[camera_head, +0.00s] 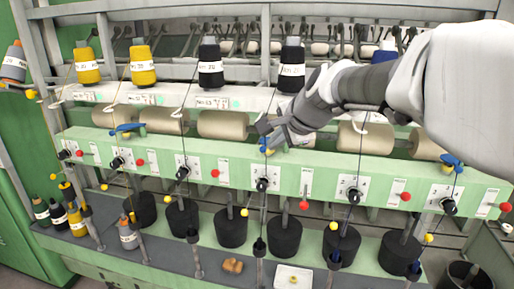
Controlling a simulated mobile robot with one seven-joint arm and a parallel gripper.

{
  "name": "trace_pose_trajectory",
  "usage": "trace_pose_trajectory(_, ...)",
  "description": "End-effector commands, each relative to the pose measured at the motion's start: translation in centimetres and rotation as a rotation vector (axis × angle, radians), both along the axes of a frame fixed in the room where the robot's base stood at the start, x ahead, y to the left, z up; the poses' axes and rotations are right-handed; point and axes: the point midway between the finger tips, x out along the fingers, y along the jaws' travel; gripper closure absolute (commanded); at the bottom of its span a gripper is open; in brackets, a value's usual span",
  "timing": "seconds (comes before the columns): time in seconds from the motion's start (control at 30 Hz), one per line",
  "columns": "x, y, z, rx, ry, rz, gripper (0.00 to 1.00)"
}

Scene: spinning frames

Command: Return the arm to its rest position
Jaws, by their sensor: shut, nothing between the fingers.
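My arm reaches in from the upper right. My gripper (268,136) is at its end, in front of the green machine rail (225,166), a little right of the picture's middle. The gripper is shut and holds nothing that I can see. A small blue piece shows right at the fingertips; I cannot tell whether they touch it. The arm hides part of the rollers and the upper rack behind it.
Yarn cones, two yellow (142,66) and black (210,63), stand along the upper shelf (170,96). Beige rollers (222,125) lie below them. Black pots (230,229) and a white tray (293,278) are on the lower ledge. Red and yellow knobs stick out of the rail.

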Motion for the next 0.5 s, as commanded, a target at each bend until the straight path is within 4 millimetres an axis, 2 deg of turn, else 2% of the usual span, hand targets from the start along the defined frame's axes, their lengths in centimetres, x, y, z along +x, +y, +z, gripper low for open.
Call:
trace_pose_trajectory(0.13, -1.4, 0.0, 1.4, -0.001, -0.002, 0.000, 1.00)
trace_pose_trajectory(0.33, -2.9, -0.1, 1.9, -0.026, -0.001, 0.022, 1.00)
trace_pose_trajectory(0.43, -5.3, -0.4, 1.2, -0.109, -0.003, 0.093, 1.00)
trace_pose_trajectory(0.5, -7.9, -0.8, 0.4, -0.206, -0.004, 0.176, 1.00)
